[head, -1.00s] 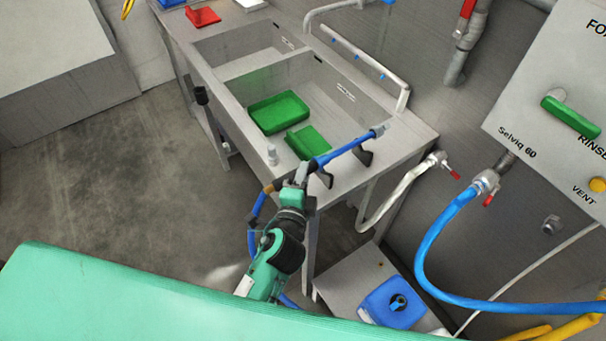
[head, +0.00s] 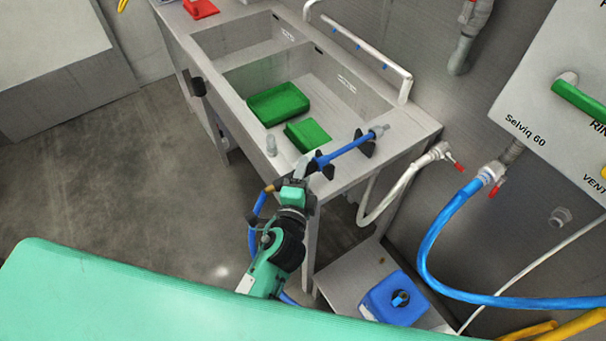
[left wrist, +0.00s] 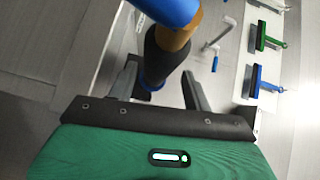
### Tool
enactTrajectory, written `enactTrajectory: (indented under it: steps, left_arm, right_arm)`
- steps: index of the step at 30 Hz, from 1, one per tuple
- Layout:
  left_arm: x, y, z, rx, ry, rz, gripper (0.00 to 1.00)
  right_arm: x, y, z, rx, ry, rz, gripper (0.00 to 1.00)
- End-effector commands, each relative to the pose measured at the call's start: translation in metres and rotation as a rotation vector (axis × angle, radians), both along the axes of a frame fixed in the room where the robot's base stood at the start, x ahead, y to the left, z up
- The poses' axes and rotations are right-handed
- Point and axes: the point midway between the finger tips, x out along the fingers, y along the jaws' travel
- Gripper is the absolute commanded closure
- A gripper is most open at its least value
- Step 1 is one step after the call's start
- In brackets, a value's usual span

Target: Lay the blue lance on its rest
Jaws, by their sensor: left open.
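The blue lance (head: 350,147) lies along the right end of the sink bench, its pale nozzle pointing to the back right. It appears to lie in the rest's black brackets (head: 367,149); exact contact is hard to tell. My left gripper (head: 302,170) is at the lance's near end, open. In the left wrist view the lance (left wrist: 165,8), with a brass collar and a dark section, passes between the spread fingers (left wrist: 160,88), with gaps at the sides. My right gripper is out of view.
The double sink (head: 330,90) holds green trays (head: 278,104). A grey knob (head: 271,146) stands on its front edge. Blue hose (head: 430,235) hangs from a wall valve at right. A blue canister (head: 397,300) stands low at right. A green surface (head: 120,295) fills the lower left.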

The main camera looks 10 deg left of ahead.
Motion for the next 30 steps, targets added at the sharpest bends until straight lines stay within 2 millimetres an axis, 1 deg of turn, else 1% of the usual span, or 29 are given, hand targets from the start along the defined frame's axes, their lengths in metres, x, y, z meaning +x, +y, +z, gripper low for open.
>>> enactTrajectory:
  steps: [5, 8, 11, 18, 24, 30]
  left_arm:
    - [-0.002, 0.0, -0.001, 0.001, 0.002, 0.001, 0.49]
    - [-0.01, 0.0, -0.002, 0.0, 0.002, 0.0, 0.49]
    - [-0.024, 0.0, -0.002, -0.001, 0.003, 0.0, 0.49]
    - [-0.066, 0.001, 0.001, -0.001, 0.003, 0.0, 0.49]
    - [-0.099, 0.001, 0.004, -0.001, 0.003, 0.001, 0.49]
    - [-0.124, 0.001, 0.007, -0.002, 0.002, 0.0, 0.49]
  right_arm:
    - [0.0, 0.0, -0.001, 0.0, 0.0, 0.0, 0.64]
    - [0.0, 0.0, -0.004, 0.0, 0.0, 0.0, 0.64]
    - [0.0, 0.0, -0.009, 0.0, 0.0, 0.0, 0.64]
    - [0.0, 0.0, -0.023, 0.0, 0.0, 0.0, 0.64]
    - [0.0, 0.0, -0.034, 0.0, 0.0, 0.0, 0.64]
    - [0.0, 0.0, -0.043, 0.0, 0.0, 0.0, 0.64]
